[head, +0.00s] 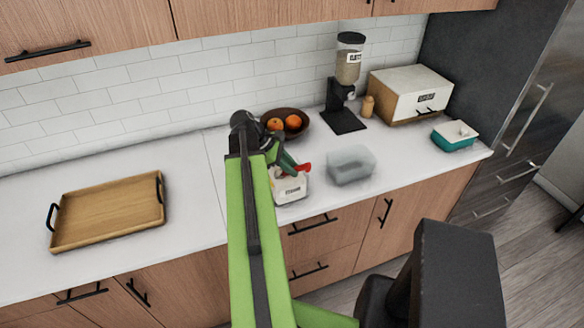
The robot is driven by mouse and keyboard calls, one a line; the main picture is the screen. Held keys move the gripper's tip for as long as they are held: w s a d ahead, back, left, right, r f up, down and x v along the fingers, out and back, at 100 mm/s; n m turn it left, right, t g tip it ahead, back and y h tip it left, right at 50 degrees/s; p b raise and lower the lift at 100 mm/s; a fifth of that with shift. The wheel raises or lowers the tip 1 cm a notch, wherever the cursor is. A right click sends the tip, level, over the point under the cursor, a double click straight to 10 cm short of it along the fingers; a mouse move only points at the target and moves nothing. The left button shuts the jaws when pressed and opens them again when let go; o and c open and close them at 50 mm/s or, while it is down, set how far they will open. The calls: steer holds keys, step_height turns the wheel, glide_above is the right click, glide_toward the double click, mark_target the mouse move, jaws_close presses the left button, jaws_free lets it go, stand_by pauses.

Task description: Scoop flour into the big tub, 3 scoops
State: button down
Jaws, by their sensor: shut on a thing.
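My gripper (286,166) is over a white labelled container (291,191) near the counter's front edge; the label is too small to read. It is shut on a red object (303,168), likely the scoop, of which only a small part shows. The rest of it, and the contents of the white container, are hidden by my arm and gripper. A clear, greyish tub (351,166) stands on the counter just right of the white container, apart from it. I see no flour in the tub from here.
A wooden tray (107,212) lies at left. Behind are a bowl (304,131) with oranges, a grain dispenser (346,80), a small wooden jar (367,106) and a bread box (410,92). A teal-and-white dish (454,135) is at right. Counter between tray and my arm is clear.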

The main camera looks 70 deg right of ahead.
step_height(320, 180, up, 8)
steer(key=p, duration=0.8)
steer(key=shift+r, duration=0.25)
stand_by(0.3)
